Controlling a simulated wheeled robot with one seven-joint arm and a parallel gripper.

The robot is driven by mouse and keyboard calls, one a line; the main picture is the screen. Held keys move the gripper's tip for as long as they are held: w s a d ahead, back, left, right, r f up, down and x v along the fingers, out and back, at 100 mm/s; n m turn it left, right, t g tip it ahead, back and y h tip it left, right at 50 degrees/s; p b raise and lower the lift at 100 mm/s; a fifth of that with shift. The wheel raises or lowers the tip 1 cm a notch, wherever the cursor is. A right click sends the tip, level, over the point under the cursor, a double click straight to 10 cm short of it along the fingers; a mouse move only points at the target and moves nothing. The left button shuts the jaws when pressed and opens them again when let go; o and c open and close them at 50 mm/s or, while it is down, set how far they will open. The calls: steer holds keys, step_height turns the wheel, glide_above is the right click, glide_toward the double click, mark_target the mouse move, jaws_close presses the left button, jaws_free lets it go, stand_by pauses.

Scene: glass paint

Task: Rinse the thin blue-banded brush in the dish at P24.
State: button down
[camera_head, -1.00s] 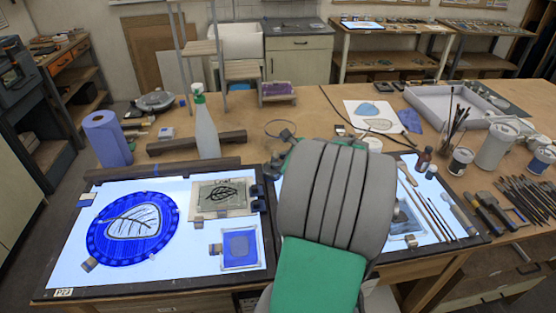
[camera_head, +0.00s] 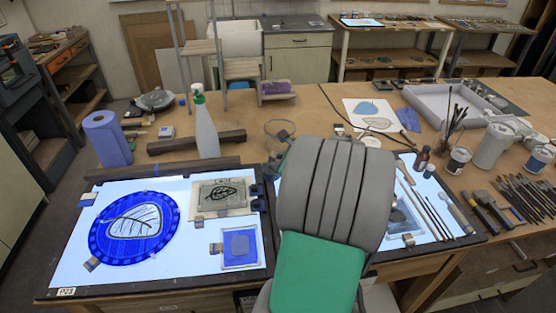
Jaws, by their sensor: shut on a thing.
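My arm, grey ribbed with a green section, rises in the middle foreground and hides what is behind it. My gripper is not visible, nor is anything it may hold. I cannot make out a thin blue-banded brush for certain. Several thin brushes (camera_head: 437,214) lie on the right light panel (camera_head: 462,232), and more stand in a jar at the right. No dish marked P24 is readable. A small label (camera_head: 66,292) sits at the left panel's front corner, too small to read surely.
The left light panel (camera_head: 75,255) holds a round blue leaf piece (camera_head: 134,228) and small glass panes. A spray bottle (camera_head: 205,130), blue paper roll (camera_head: 107,139), grey tray (camera_head: 430,98) and white can (camera_head: 495,146) stand around. Tools crowd the right edge.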

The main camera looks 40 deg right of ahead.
step_height(320, 180, up, 8)
steer(key=s+a+p, duration=0.1)
steer(key=shift+s+a+f+p, duration=0.15)
steer(key=shift+s+p, duration=0.15)
steer(key=shift+s, duration=0.1)
stand_by(0.6)
